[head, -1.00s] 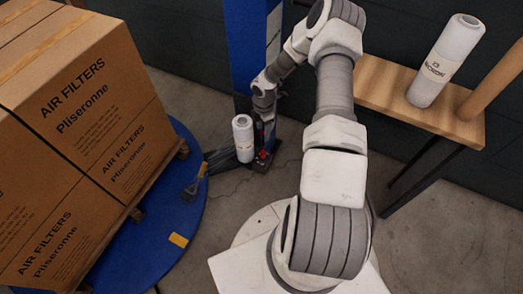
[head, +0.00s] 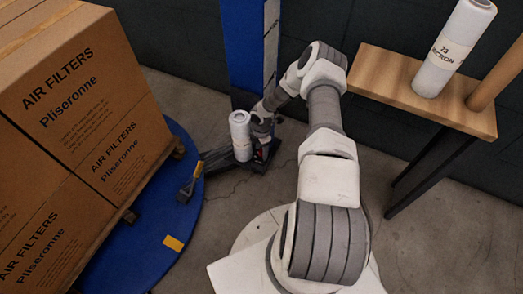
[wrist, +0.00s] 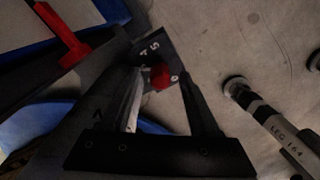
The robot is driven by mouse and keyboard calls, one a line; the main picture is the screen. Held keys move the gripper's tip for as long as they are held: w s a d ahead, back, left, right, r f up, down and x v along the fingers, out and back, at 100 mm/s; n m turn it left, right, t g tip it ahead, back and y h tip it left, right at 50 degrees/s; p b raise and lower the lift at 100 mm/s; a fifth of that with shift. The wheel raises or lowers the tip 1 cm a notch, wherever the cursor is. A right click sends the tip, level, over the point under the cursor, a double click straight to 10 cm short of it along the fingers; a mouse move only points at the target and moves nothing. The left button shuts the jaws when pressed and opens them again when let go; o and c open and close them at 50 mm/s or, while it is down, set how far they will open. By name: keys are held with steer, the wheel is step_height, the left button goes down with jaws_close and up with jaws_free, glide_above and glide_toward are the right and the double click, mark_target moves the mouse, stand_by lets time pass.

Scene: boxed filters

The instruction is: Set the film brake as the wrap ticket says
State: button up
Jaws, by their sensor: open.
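The film carriage (head: 257,160) sits low at the foot of the blue column, with a white film roll (head: 241,135) upright on it. In the wrist view a red knob (wrist: 160,77) sits on a dark plate (wrist: 152,47) with white marks, among them what looks like 4, 5 and 6. I take it for the film brake; its pointer setting is not clear. My gripper (wrist: 163,76) is open, its two dark fingers on either side of the knob; contact cannot be told. No wrap ticket is readable.
Boxed air filters (head: 85,120) stand on a pallet on the blue turntable (head: 190,215) at left. A wooden bench (head: 385,75) at right holds a roll marked 23 micron (head: 453,48). A red part (wrist: 62,35) and a striped leg (wrist: 262,112) flank the wrist view.

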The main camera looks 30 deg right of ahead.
jaws_close()
steer(key=shift+m, duration=0.3)
stand_by(0.3)
steer(key=m, duration=0.3)
steer(key=shift+m, duration=2.6)
jaws_free()
